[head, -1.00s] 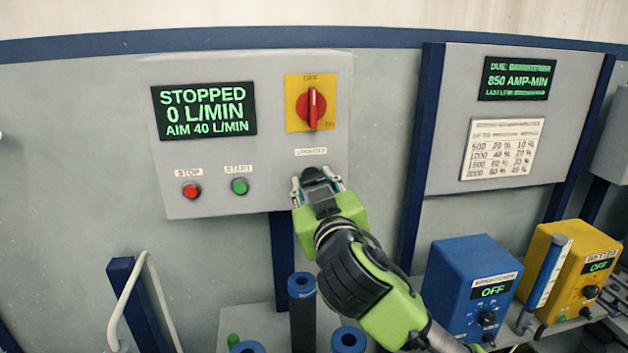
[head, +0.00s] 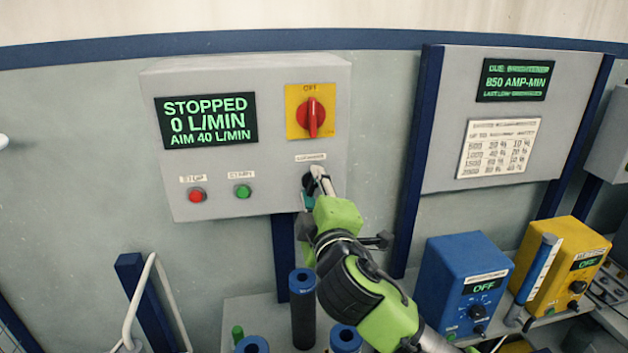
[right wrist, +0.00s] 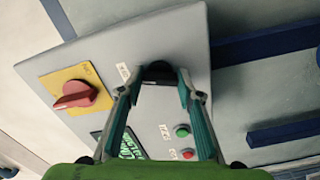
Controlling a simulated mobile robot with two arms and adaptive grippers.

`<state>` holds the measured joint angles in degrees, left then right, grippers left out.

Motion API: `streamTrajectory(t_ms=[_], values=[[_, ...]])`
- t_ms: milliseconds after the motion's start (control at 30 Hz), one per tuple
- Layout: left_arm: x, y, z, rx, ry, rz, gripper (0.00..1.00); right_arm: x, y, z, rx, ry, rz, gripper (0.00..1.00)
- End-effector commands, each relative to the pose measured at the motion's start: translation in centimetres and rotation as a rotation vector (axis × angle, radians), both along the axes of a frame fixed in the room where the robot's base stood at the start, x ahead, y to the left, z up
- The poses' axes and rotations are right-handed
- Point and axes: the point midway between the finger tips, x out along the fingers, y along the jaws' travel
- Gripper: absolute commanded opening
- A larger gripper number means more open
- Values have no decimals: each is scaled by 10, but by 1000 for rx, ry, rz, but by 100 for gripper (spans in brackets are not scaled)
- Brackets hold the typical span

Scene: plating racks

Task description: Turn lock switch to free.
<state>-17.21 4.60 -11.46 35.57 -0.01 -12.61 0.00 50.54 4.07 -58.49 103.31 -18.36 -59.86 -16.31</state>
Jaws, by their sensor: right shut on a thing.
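The lock switch (head: 307,183) is a small dark knob at the lower right of the grey control box, under a small label too blurred to read surely. My right gripper (head: 314,184) is at the knob and partly covers it in the head view. In the right wrist view the knob (right wrist: 159,71) sits between the fingertips of the gripper (right wrist: 160,78), which is shut on it. The wrist is rolled, with the fingers seen nearly edge-on in the head view. My left gripper is not in view.
The grey box (head: 260,185) also carries a red rotary switch (head: 312,117), a screen (head: 206,119) reading STOPPED, a red button (head: 197,195) and a green button (head: 243,191). Blue (head: 463,285) and yellow (head: 568,268) units stand at the right; blue-topped posts (head: 303,310) stand below.

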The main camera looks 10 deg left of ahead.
Motion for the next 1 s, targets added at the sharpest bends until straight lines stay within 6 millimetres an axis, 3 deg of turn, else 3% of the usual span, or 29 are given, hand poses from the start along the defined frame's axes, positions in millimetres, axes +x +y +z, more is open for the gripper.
streamTrajectory(t_ms=[400, 1000], values=[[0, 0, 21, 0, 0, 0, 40, 0, 0, 1, -251, -104, 0, 12], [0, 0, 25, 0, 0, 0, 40, 0, 0, -1, -325, -136, 0, 12]])
